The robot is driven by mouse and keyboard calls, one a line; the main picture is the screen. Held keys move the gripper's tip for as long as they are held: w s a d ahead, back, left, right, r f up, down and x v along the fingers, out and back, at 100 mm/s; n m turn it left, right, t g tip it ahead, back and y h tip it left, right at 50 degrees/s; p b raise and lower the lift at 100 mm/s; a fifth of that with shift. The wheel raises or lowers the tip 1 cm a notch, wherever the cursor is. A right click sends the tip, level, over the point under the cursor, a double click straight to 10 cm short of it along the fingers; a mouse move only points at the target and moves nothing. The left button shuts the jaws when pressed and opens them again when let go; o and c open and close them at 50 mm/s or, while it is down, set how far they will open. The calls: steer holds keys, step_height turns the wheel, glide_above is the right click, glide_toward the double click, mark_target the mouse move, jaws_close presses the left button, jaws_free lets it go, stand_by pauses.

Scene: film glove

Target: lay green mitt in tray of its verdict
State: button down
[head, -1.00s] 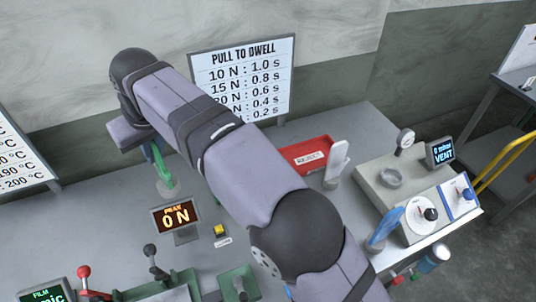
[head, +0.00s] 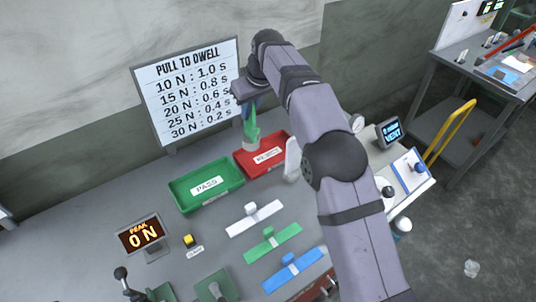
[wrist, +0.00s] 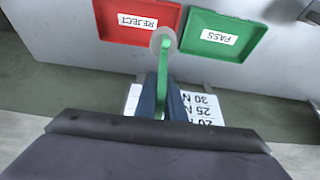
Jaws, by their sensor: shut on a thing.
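The green mitt (head: 252,124) hangs from my gripper (head: 249,103), with a pale round cuff at its lower end. The mitt also shows in the wrist view (wrist: 163,72), between the blue fingers of my gripper (wrist: 165,98). The green tray labelled PASS (head: 180,199) and the red tray labelled REJECT (head: 282,140) stand side by side at the back of the bench. In the head view the mitt overlaps the red tray's left end. In the wrist view the cuff (wrist: 162,40) appears at the gap between the trays. Its height above the bench is hard to judge.
A PULL TO DWELL board (head: 190,90) stands behind the trays. A PEAK display (head: 142,234) reads 0 N, beside a yellow button (head: 189,240). White (head: 254,217), green (head: 273,243) and blue (head: 292,270) bars lie in front. An upright white object (head: 292,160) stands right of the red tray.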

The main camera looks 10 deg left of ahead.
mark_target(255, 134)
steer(key=shift+w+d+f+p, duration=0.2)
steer(key=shift+f+p, duration=0.2)
steer(key=shift+f, duration=1.3)
steer(key=shift+w+d+f+p, duration=0.1)
steer(key=shift+d+f+p, duration=0.25)
steer(key=shift+f, duration=1.35)
steer(key=shift+w+d+f+p, duration=0.15)
steer(key=shift+f+p, duration=0.3)
steer(key=shift+f, duration=1.4)
steer(key=shift+f, duration=0.1)
steer(key=c, duration=1.8)
jaws_free()
steer(key=shift+c, duration=0.2)
steer(key=shift+r, duration=0.35)
steer(key=b+v, duration=0.3)
steer(key=v, duration=0.8)
steer(key=shift+s+r+b, duration=0.15)
steer(key=shift+r+b, duration=0.25)
